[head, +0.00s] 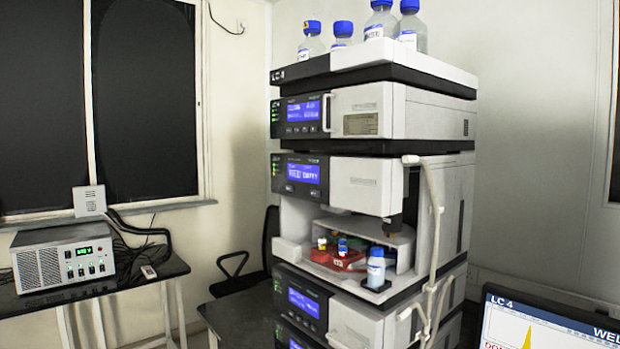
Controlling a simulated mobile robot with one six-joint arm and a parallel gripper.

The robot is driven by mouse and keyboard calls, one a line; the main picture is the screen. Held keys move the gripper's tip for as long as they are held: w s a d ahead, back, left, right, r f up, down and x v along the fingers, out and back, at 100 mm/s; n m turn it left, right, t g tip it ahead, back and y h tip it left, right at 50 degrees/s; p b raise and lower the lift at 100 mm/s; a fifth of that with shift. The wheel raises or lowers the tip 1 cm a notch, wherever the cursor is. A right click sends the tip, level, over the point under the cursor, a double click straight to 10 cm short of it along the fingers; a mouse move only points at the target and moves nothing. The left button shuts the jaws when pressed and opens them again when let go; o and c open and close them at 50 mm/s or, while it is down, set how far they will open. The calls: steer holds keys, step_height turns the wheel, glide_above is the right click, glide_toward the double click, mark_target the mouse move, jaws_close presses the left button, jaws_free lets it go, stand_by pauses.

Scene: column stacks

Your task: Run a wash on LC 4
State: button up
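The instrument stack (370,110) labelled "LC 4" fills the middle of the head view. Several clear bottles (381,24) with blue caps stand on its top tray (430,72). Its modules have lit blue displays; the upper one (304,115) and the one below it (304,174) carry text too small to read surely. An open bay lower down holds a red tray (337,261) with small vials and a blue-capped bottle (376,267) at its front right. A monitor (540,326) at lower right reads "LC 4" and shows a yellow peak; its lower part is cut off. My gripper is not in view.
A pale tube (436,215) runs down the stack's right front. A dark chair (232,276) stands behind the stack's left side. Open space lies between table and stack.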

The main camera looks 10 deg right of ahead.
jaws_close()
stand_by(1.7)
